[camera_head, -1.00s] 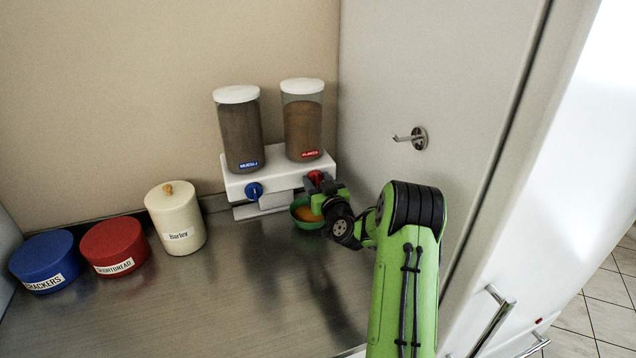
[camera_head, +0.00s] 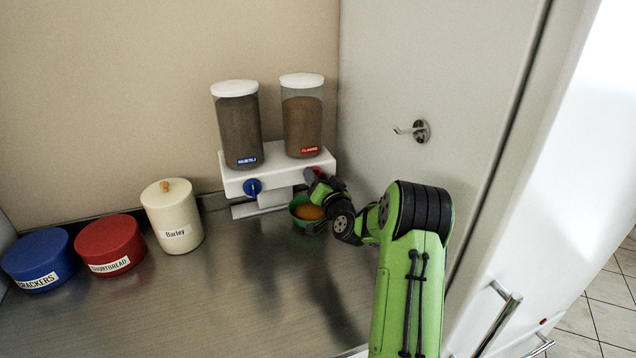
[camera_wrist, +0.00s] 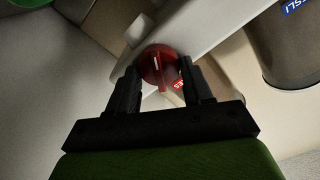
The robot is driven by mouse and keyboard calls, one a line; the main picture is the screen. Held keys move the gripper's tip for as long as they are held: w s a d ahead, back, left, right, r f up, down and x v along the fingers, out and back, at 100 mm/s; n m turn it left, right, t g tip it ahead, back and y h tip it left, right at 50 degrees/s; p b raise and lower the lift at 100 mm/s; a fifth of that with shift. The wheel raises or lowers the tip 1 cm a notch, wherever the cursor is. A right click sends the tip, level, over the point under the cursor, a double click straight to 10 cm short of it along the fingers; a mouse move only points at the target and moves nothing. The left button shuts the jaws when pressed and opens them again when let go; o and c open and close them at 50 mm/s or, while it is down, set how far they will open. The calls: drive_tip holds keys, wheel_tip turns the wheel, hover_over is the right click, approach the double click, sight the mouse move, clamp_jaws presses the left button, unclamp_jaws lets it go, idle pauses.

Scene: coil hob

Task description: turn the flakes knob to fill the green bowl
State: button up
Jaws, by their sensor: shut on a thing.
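The red flakes knob (camera_head: 316,172) is on the front of the white dispenser, mostly hidden behind my gripper in the head view. My gripper (camera_wrist: 160,78) is shut on the knob, which shows as a red disc (camera_wrist: 158,62) between the two black fingers in the wrist view. The gripper (camera_head: 318,180) looks rolled in the head view. The green bowl (camera_head: 296,219) stands below the knob at the dispenser's foot, with orange-brown flakes in it. The flakes canister (camera_head: 302,125) with a red label stands above, partly filled with brown flakes.
The muesli canister (camera_head: 238,130) and its blue knob (camera_head: 252,187) are left of the flakes side. A barley jar (camera_head: 174,222), a red shortbread tin (camera_head: 110,245) and a blue crackers tin (camera_head: 38,262) stand left. A wall hook (camera_head: 413,130) is on the right panel.

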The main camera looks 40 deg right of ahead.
drive_tip(key=m, duration=0.5)
drive_tip(key=m+p, duration=0.1)
drive_tip(key=m, duration=0.5)
drive_tip(key=shift+d+f, duration=0.1)
drive_tip(key=shift+f, duration=0.1)
drive_tip(key=shift+m, duration=0.3)
drive_tip(key=o, duration=1)
drive_tip(key=shift+s, duration=0.1)
drive_tip(key=b+v, duration=0.6)
drive_tip(key=v, duration=0.9)
drive_tip(key=shift+s+b, duration=0.3)
drive_tip(key=shift+s, duration=0.05)
